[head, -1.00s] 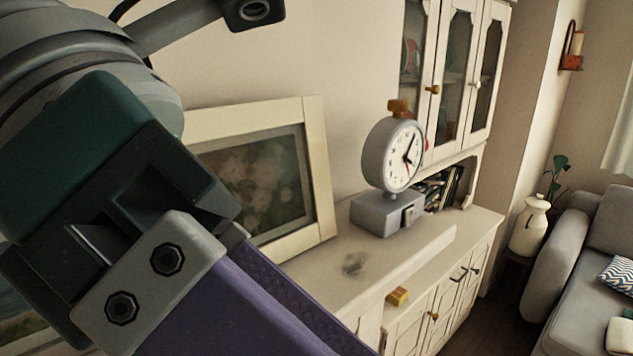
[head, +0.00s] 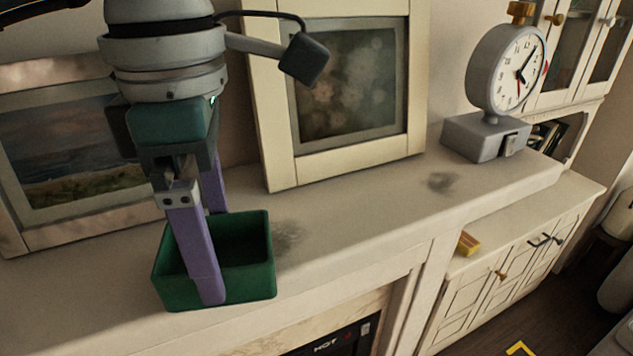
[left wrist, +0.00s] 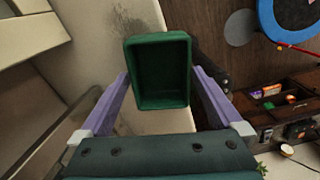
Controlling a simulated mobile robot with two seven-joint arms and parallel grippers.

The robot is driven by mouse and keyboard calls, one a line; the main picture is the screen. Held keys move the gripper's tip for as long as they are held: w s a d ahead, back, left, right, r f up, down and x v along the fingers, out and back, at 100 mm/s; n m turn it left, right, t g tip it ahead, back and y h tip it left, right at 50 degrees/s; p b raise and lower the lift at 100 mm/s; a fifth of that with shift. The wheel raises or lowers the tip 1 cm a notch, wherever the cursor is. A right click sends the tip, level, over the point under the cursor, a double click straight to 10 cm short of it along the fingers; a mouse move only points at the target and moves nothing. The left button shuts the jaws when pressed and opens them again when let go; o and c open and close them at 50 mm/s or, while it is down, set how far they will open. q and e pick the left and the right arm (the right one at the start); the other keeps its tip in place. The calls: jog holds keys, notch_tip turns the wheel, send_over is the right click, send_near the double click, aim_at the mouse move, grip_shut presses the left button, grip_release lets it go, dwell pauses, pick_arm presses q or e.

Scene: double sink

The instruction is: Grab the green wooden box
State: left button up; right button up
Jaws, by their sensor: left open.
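The green wooden box (head: 250,285) is open at the top, looks empty, and stands upright on the cream mantel shelf (head: 340,215). It also shows in the left wrist view (left wrist: 162,98), between the fingers. My left gripper (head: 213,255), with purple fingers, reaches down to the box from above. It is open, with one finger in front of the box's near side and the other toward its far side, partly hidden. In the left wrist view the fingers (left wrist: 160,76) flank the box; I cannot tell whether they touch it. My right gripper is not in view.
A landscape picture (head: 60,155) and a framed flower picture (head: 350,85) lean on the wall behind the shelf. A grey clock (head: 488,135) stands at the right. A yellow block (head: 468,243) lies on the lower cabinet. The shelf between box and clock is clear.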

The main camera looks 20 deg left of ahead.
pick_arm(q)
notch_tip(320, 180, down, 2)
jog(key=shift+f+b, duration=0.2)
jog(key=shift+b, duration=0.15)
jog(key=shift+r, duration=0.1)
jog(key=c, duration=1.2)
